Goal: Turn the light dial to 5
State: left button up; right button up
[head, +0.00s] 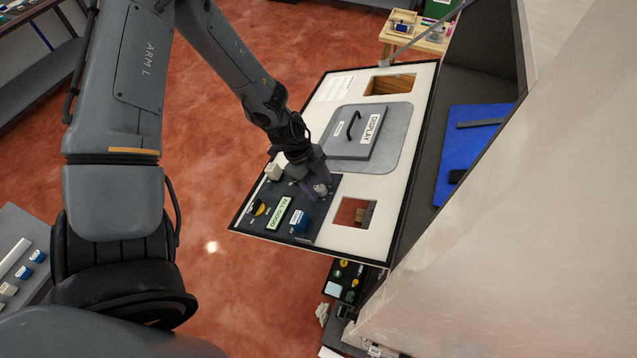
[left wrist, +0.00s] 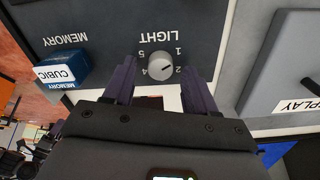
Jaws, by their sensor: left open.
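The light dial (left wrist: 161,66) is a small round pale knob on the dark control panel (left wrist: 100,20). In the left wrist view it sits under the upside-down word LIGHT, with 1, 2, 4 and 5 legible around it. I cannot tell for sure which number it points to. It also shows in the head view as a pale knob (head: 320,189). My left gripper (left wrist: 160,80) is open, with one dark finger on each side of the dial in the picture. Contact with the dial is not clear. My right gripper is not in view.
A blue and white CUBIC block (left wrist: 61,71) sits beside the dial at the MEMORY label. A yellow knob (head: 259,208), a green label (head: 280,213) and a white block (head: 273,171) are on the same panel. A grey DISPLAY cover (head: 365,130) with a black handle lies beyond it.

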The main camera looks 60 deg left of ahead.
pick_arm(q)
jog(key=shift+d+f, duration=0.1)
jog(key=shift+f, duration=0.2)
grip_shut()
dwell(0.4)
